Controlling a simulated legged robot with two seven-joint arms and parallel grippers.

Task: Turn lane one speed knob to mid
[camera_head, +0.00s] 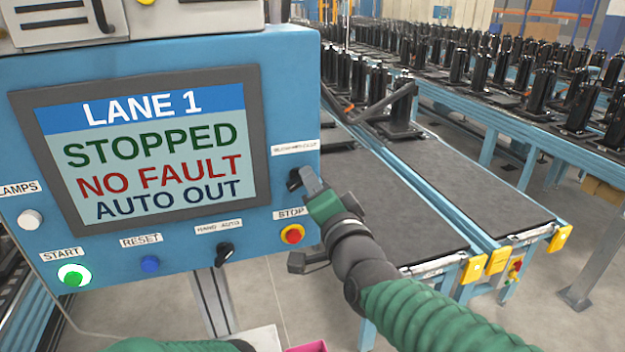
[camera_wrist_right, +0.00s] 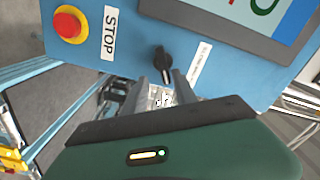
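The lane one panel (camera_head: 293,85) is blue, with a screen (camera_head: 150,150) reading LANE 1, STOPPED, NO FAULT, AUTO OUT. The black speed knob (camera_head: 294,179) is at the panel's right edge under a small label too blurred to read. In the wrist view the knob (camera_wrist_right: 162,62) lies lengthwise towards the screen; I cannot tell which end is its pointer. My right gripper (camera_head: 308,180) is at the knob. In the wrist view its two fingers (camera_wrist_right: 162,80) are apart, with the knob between or just beyond their tips; contact is unclear. My left gripper is out of view.
The red STOP button (camera_head: 292,234) with its yellow collar is just below the knob. The black HAND-AUTO switch (camera_head: 224,253), blue RESET button (camera_head: 150,264) and lit green START button (camera_head: 73,275) run along the lower panel. Conveyor lanes (camera_head: 480,195) stand at right.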

